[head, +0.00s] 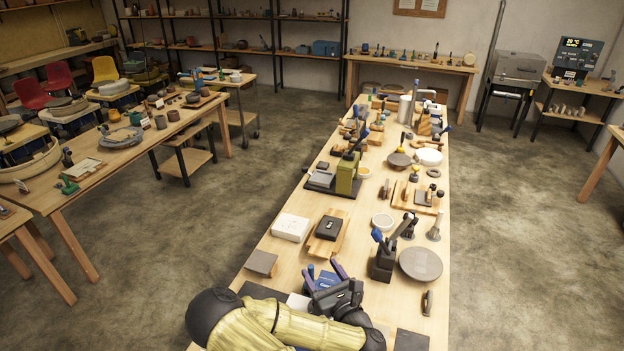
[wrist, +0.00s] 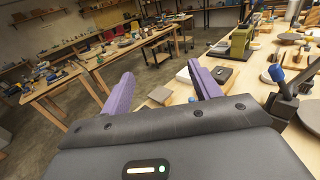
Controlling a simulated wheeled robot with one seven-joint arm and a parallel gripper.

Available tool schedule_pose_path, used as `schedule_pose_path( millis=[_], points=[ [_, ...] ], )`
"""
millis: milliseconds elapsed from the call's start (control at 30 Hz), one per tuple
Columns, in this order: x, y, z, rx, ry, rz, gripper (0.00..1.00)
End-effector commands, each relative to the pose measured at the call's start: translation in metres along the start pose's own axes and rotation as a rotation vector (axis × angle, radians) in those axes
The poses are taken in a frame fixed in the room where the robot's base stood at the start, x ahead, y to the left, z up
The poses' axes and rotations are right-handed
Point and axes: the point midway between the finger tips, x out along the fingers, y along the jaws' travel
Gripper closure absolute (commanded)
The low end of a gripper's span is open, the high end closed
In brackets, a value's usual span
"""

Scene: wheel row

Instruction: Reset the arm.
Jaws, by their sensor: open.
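My gripper (head: 325,278) is over the near end of the long wooden table (head: 285,219), with my yellow-and-black arm reaching in from the bottom edge. In the wrist view my gripper (wrist: 165,92) shows two purple fingers spread wide apart with nothing between them. The fingers point forward, along the table and toward the room.
Near my gripper are a dark lever device (head: 384,262), a round grey disc (head: 421,264), a white block (head: 291,227), a black box on a board (head: 328,228) and a small grey-topped block (head: 261,263). Beyond stands a green press (head: 347,173). Open floor (head: 200,240) lies left.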

Motion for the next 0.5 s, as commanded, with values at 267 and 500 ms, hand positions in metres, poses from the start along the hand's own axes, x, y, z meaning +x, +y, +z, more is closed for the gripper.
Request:
schedule_pose_path(
  millis=[267, 500],
  points=[
    [-0.005, -0.047, 0.028, -0.028, -0.132, -0.231, 0.38],
    [-0.061, -0.142, 0.072, -0.034, -0.337, -0.784, 0.38]
  ],
)
